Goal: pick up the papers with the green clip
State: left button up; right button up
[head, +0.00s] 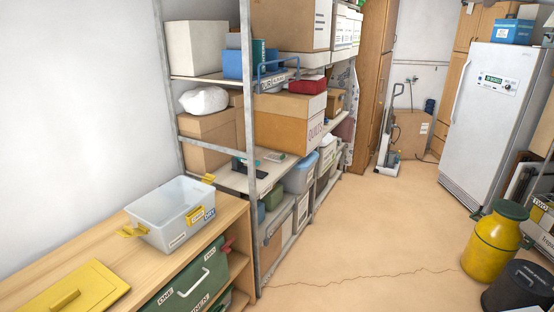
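I cannot clearly make out papers with a green clip. On the middle shelf (228,182) of the metal rack lie small flat items: a dark item (248,172) with a bit of teal next to it, and a small pale grey-green item (275,157) further right. They are too small to tell what they are, and a rack post partly hides the dark one. Neither of my grippers shows in the head view.
A clear bin (172,228) with yellow latches stands on the wooden bench (60,260), beside a yellow lid (72,290). Boxes crowd the rack. A yellow can (490,245) and a dark bin (522,288) stand at right. The middle floor (370,235) is clear.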

aim_at(278, 158)
jog(key=i+l+z, duration=0.2)
jog(key=i+z, duration=0.2)
jog(key=i, duration=0.25)
jog(key=i+l+z, duration=0.15)
jog(key=i+z, duration=0.15)
jog(key=i, duration=1.3)
jog(key=i+u, duration=0.3)
jog(key=i+l+u, duration=0.65)
jog(key=i, duration=0.2)
jog(key=i+l+u, duration=0.3)
jog(key=u, duration=0.15)
jog(key=i+l+u, duration=0.3)
jog(key=u, duration=0.15)
jog(key=l, duration=0.1)
